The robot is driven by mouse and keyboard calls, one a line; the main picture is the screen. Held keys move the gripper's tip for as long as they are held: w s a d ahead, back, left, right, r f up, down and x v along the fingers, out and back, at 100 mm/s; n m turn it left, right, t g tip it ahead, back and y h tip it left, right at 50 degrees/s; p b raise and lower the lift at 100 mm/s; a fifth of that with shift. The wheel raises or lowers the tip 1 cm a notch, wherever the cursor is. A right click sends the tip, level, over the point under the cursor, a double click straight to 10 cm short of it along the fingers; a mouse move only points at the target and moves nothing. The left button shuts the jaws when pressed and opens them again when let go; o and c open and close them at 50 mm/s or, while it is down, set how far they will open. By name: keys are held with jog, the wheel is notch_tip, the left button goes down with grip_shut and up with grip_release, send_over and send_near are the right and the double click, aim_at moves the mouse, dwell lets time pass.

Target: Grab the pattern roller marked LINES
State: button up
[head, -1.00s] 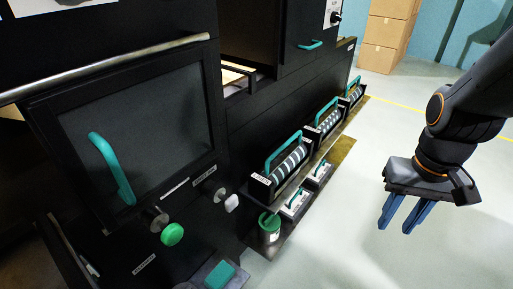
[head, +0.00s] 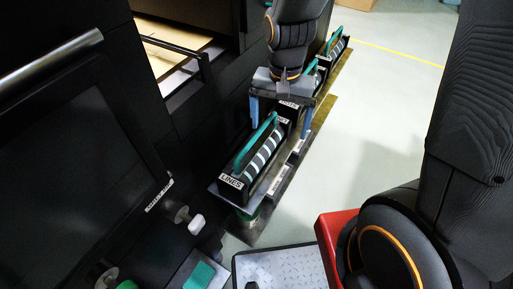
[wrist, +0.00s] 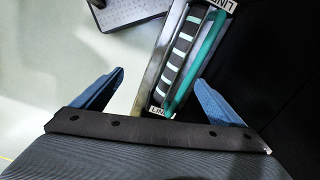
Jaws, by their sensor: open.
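The pattern roller marked LINES (head: 262,158) is a black and white striped roll with a teal handle. It sits in a black holder with a LINES label (head: 231,181) at its near end, on a ledge beside the black machine. It also shows in the wrist view (wrist: 180,62), its handle running along the right side. My gripper (head: 281,122) is open, its blue fingers pointing down above the far end of this roller. In the wrist view my gripper (wrist: 160,92) has the roller's labelled end between its fingers, with nothing held.
Another roller (head: 335,42) with a teal handle stands farther along the ledge; one between is mostly hidden by my gripper. A white knob (head: 196,224) and a teal block (head: 199,276) are at the near side. Clear floor (head: 375,110) lies to the right.

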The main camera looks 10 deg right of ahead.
aim_at(257, 146)
jog(key=a, duration=0.1)
jog(key=w+a+f+m, duration=0.1)
jog(key=a, duration=0.1)
jog(key=a+f+m+p, duration=0.1)
jog(key=a, duration=0.1)
jog(key=shift+w+a+f, duration=0.1)
jog(key=shift+w+f, duration=0.15)
jog(key=shift+w+a+f+m, duration=0.1)
jog(key=shift+a+f+m, duration=0.1)
jog(key=shift+f+m, duration=0.1)
jog(key=shift+f+p, duration=0.5)
jog(key=shift+f, duration=3.25)
jog(key=c, duration=2.2)
